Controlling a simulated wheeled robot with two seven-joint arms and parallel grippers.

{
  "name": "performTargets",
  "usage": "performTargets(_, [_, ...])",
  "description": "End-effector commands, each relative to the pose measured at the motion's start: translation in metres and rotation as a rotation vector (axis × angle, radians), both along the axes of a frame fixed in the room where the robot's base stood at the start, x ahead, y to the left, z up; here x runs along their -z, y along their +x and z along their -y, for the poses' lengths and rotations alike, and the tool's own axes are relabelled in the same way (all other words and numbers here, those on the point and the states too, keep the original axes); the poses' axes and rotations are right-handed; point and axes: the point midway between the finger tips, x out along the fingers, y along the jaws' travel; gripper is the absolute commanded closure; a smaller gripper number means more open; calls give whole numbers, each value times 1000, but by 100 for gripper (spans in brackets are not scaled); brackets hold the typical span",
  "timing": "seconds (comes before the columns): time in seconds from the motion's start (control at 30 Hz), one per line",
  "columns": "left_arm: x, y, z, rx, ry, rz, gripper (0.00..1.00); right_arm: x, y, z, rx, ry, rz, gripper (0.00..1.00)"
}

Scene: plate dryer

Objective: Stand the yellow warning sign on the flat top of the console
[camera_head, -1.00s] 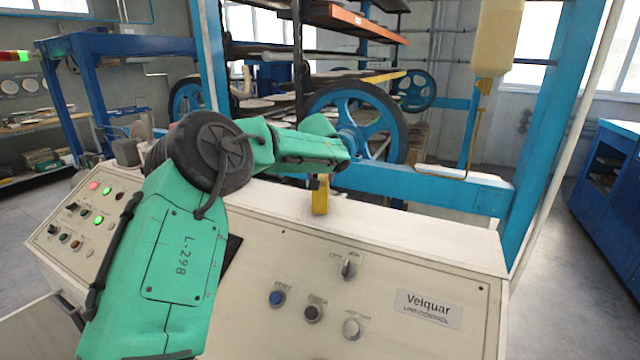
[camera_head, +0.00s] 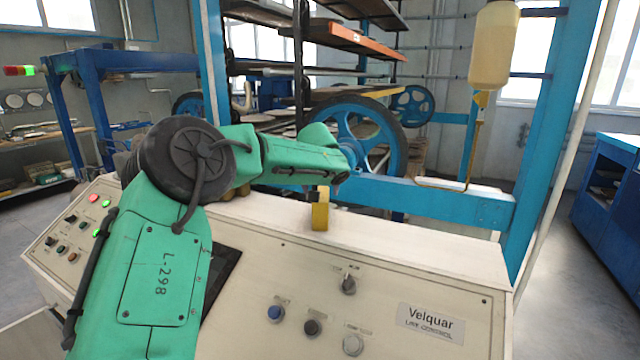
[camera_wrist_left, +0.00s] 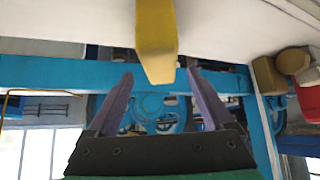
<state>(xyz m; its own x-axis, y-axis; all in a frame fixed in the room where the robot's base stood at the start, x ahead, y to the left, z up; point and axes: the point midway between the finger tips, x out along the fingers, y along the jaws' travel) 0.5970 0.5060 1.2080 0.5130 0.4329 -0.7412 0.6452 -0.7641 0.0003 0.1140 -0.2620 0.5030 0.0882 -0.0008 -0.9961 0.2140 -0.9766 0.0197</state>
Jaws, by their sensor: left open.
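The yellow warning sign (camera_head: 320,213) stands upright on the flat top of the console (camera_head: 430,237), near its front edge. It shows from close up in the left wrist view (camera_wrist_left: 156,35), its narrow end reaching between my fingertips. My left gripper (camera_wrist_left: 160,73) is open, with one finger on each side of that end and a visible gap to each. In the head view my green left arm hides most of the gripper, and a dark part of it shows at the sign's top. My right gripper is in no view.
A blue frame beam (camera_head: 430,200) and a large blue wheel (camera_head: 365,130) stand just behind the console. A red object (camera_wrist_left: 306,85) and a tan one (camera_wrist_left: 267,75) show at the right of the wrist view. The console top right of the sign is clear.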

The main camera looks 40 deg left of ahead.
Motion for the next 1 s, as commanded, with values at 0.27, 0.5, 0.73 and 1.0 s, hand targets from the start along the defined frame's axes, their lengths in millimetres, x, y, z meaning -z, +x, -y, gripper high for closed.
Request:
performTargets(0.27, [-51,-37,31,2,-1,7,14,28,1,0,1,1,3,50])
performTargets(0.5, [-68,-47,40,-1,0,1,14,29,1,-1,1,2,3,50])
performTargets(0.73, [-68,-47,39,-1,0,1,14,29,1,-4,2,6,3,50])
performTargets(1.0, [-72,-47,39,-1,0,1,14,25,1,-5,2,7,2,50])
